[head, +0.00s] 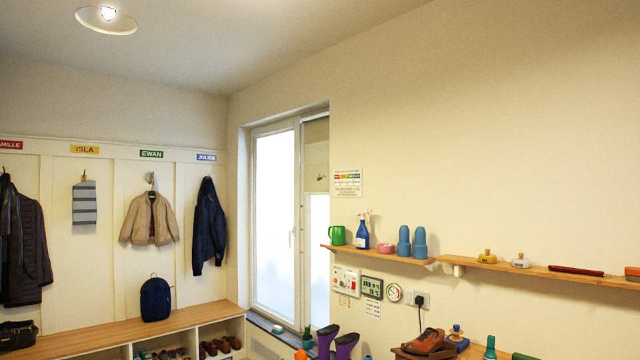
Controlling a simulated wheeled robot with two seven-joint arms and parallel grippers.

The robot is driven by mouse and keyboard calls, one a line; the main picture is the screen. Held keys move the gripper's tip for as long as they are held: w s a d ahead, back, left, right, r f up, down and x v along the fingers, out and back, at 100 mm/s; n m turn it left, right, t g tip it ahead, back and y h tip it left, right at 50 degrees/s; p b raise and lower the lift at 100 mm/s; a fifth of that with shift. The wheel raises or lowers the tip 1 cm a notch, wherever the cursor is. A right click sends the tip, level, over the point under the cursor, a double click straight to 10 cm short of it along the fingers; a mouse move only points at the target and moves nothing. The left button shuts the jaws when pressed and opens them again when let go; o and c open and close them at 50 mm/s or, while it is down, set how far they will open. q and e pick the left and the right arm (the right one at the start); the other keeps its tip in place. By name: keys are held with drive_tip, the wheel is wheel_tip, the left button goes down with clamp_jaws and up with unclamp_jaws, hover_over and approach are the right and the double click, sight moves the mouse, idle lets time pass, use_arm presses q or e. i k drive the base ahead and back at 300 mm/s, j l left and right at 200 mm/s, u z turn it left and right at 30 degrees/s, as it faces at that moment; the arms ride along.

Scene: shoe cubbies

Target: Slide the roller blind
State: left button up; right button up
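The roller blind (316,155) is a beige panel at the top of the right-hand pane of the window. It hangs partway down, and bright frosted glass (319,240) shows below its lower edge. A small dark detail shows near that lower edge, too small to make out. The wall edge of the window recess hides part of the blind's right side. Neither of my grippers shows in the head view.
Wall shelves (385,256) with a green mug (337,235), spray bottle (363,235) and blue cups project right of the window. Below are purple boots (346,345) and a brown shoe (424,342). A wooden-topped cubby bench (100,334) with a backpack (155,299) runs along the left wall.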

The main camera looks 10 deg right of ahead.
sight(317, 177)
drive_tip(key=z, duration=0.2)
drive_tip(key=i+u, duration=0.2)
drive_tip(key=i, duration=0.45)
drive_tip(key=i+l+u, duration=0.15)
drive_tip(key=i, duration=0.55)
drive_tip(key=i+j+u, duration=0.25)
drive_tip(key=i+u, duration=0.15)
drive_tip(key=i, duration=0.8)
drive_tip(key=i+l+u, duration=0.15)
drive_tip(key=i+u, duration=0.25)
drive_tip(key=i, duration=0.8)
drive_tip(key=i+l+z, duration=0.15)
drive_tip(key=i+z, duration=0.2)
drive_tip(key=i, duration=0.2)
drive_tip(key=i+z, duration=0.3)
drive_tip(key=i, duration=0.25)
drive_tip(key=i+j+z, duration=0.15)
drive_tip(key=i+z, duration=0.2)
drive_tip(key=i, duration=0.2)
drive_tip(key=i+j+z, duration=0.3)
drive_tip(key=i, duration=0.25)
drive_tip(key=i+l+z, duration=0.1)
drive_tip(key=i+z, duration=0.8)
drive_tip(key=i+j+z, duration=0.15)
drive_tip(key=i+z, duration=0.25)
drive_tip(key=k, duration=0.1)
